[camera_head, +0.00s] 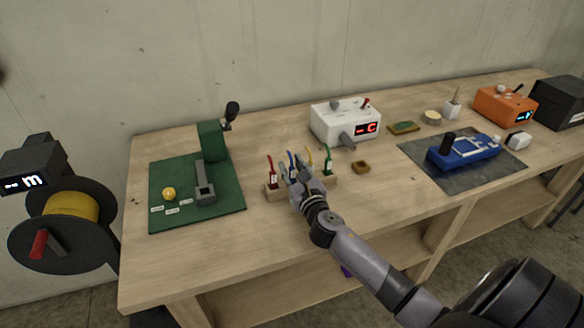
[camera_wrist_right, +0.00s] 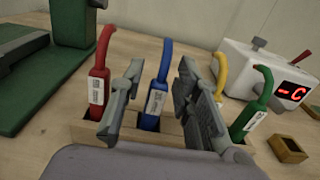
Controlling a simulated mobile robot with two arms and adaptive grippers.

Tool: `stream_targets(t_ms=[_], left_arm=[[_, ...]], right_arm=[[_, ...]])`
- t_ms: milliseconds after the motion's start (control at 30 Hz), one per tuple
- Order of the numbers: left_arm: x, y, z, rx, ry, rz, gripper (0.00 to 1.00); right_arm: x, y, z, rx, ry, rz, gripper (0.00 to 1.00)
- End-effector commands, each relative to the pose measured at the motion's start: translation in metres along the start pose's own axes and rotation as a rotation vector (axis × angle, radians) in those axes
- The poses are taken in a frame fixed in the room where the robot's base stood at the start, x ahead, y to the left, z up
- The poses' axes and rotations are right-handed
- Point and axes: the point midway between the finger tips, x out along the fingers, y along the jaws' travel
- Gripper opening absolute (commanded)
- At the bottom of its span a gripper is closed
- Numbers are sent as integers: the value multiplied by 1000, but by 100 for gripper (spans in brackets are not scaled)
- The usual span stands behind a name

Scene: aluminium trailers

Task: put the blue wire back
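The blue wire (camera_wrist_right: 157,92) stands upright in a slot of the wooden rack (camera_wrist_right: 92,130) in the right wrist view, between the red wire (camera_wrist_right: 101,72) and the yellow wire (camera_wrist_right: 221,78). The green wire (camera_wrist_right: 250,112) stands at the rack's right end. My right gripper (camera_wrist_right: 158,98) is open, with one finger on each side of the blue wire and a visible gap to it. In the head view the right gripper (camera_head: 297,180) is over the rack, with the blue wire (camera_head: 292,161) showing just behind it. My left gripper is not in view.
A green press (camera_head: 212,150) on a green mat stands to the left. A white box with a red display (camera_head: 345,122) is behind the rack. A small wooden tray (camera_head: 361,167) lies to the right. A blue device (camera_head: 465,153) sits on a grey mat farther right.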

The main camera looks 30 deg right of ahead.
Motion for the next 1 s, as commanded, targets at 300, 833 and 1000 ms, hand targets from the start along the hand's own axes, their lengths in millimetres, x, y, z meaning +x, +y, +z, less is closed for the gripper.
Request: stream_targets(t_ms=[300, 833, 1000], left_arm=[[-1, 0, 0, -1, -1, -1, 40], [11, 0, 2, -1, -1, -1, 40], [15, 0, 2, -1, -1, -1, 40]], right_arm=[[0, 0, 1, 0, 0, 0, 33], [-89, 0, 0, -1, 3, 1, 33], [-112, 0, 1, 0, 1, 1, 33]])
